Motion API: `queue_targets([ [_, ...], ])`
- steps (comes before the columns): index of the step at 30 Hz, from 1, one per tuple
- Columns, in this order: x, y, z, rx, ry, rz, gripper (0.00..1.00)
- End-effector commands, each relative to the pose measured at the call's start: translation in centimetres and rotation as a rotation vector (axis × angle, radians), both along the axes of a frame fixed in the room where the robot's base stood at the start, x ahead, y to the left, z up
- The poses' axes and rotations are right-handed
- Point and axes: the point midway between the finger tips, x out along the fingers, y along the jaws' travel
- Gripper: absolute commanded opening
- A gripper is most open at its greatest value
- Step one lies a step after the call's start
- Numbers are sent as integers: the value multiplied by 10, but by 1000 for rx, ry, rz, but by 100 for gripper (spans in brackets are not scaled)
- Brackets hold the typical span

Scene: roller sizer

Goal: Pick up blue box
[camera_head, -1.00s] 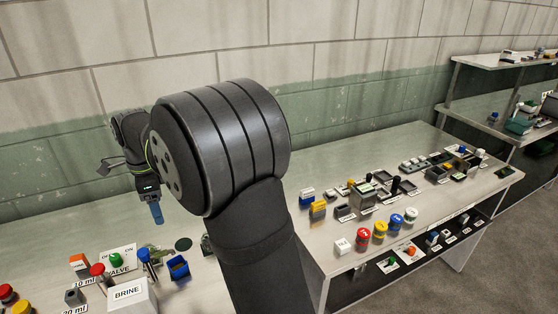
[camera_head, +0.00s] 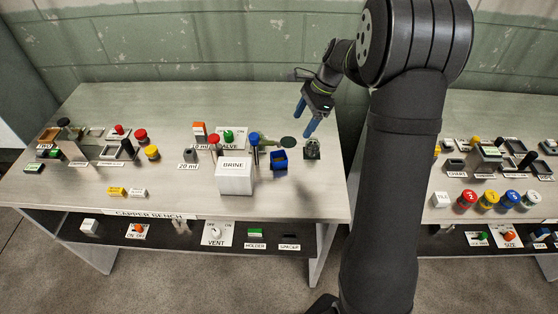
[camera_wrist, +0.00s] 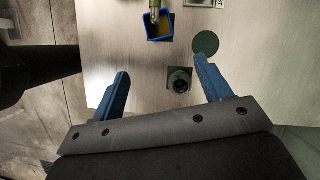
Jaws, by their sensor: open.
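The blue box (camera_head: 279,161) is a small open-topped box with a dark inside, near the right side of the left bench. It also shows at the top of the wrist view (camera_wrist: 160,38), where the end of a green rod-like thing (camera_wrist: 155,12) overlaps its opening. My gripper (camera_head: 305,119) has two blue fingers. It is open and empty, in the air above the bench's right end, up and to the right of the box. In the wrist view the box lies beyond the fingertips (camera_wrist: 163,68), apart from them.
A dark green block with a round top (camera_head: 312,150) stands right of the box. A flat green disc (camera_head: 288,141) lies behind it. A blue-topped post (camera_head: 254,146) and the white BRINE box (camera_head: 234,177) stand to its left. The bench's right edge is close.

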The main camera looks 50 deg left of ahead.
Motion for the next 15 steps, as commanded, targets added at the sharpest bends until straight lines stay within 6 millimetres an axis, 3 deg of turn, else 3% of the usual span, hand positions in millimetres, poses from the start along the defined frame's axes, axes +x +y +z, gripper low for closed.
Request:
queue_targets([
  [9,-26,13,-66,-5,3,1,71],
  [15,-33,18,-89,-3,-1,0,71],
])
